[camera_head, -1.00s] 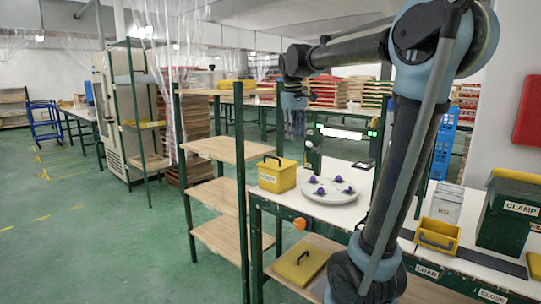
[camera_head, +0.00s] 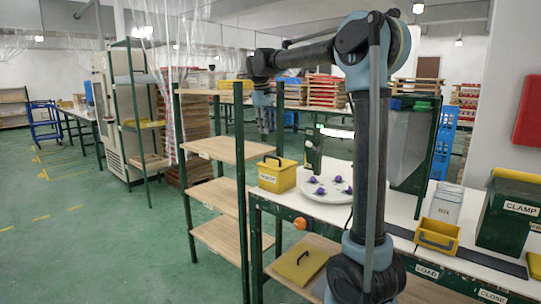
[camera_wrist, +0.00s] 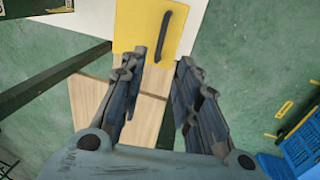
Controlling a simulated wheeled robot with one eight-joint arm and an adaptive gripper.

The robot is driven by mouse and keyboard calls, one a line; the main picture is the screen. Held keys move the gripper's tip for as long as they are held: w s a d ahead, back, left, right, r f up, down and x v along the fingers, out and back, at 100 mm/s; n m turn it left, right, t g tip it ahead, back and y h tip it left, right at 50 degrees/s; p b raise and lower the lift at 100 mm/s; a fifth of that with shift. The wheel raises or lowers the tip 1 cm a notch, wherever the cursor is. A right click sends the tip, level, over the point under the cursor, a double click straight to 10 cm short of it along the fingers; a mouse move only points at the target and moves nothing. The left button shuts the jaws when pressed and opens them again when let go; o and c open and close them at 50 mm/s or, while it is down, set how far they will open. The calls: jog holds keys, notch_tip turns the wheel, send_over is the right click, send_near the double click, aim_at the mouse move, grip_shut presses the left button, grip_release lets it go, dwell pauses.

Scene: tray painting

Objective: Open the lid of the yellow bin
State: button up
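The yellow bin (camera_head: 277,180) stands on the white table near its left end, with a label on its front and its lid on. The lid (camera_wrist: 140,28) is flat and yellow with a black bar handle (camera_wrist: 164,35), at the top of the wrist view. My gripper (camera_wrist: 163,60) is open and empty, its two dark fingers apart. In the wrist view its fingertips overlap the lid's near edge, below the handle. In the head view my gripper (camera_head: 262,98) hangs well above the bin; its fingers are hard to make out there.
A wooden shelf rack (camera_head: 215,149) with green posts stands left of the table (camera_head: 290,205). A round white plate (camera_head: 320,196) with purple pieces sits right of the bin. Another yellow lid (camera_head: 299,264) with a handle lies below. A small yellow tray (camera_head: 437,236) is at right.

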aim_at(271, 157)
jog(key=f, duration=0.4)
jog(key=w+d+f, duration=0.1)
jog(key=f, duration=0.3)
jog(key=w+f, duration=0.1)
jog(key=f, duration=0.3)
jog(key=shift+d+f, duration=0.15)
jog(key=shift+d, duration=0.1)
grip_shut()
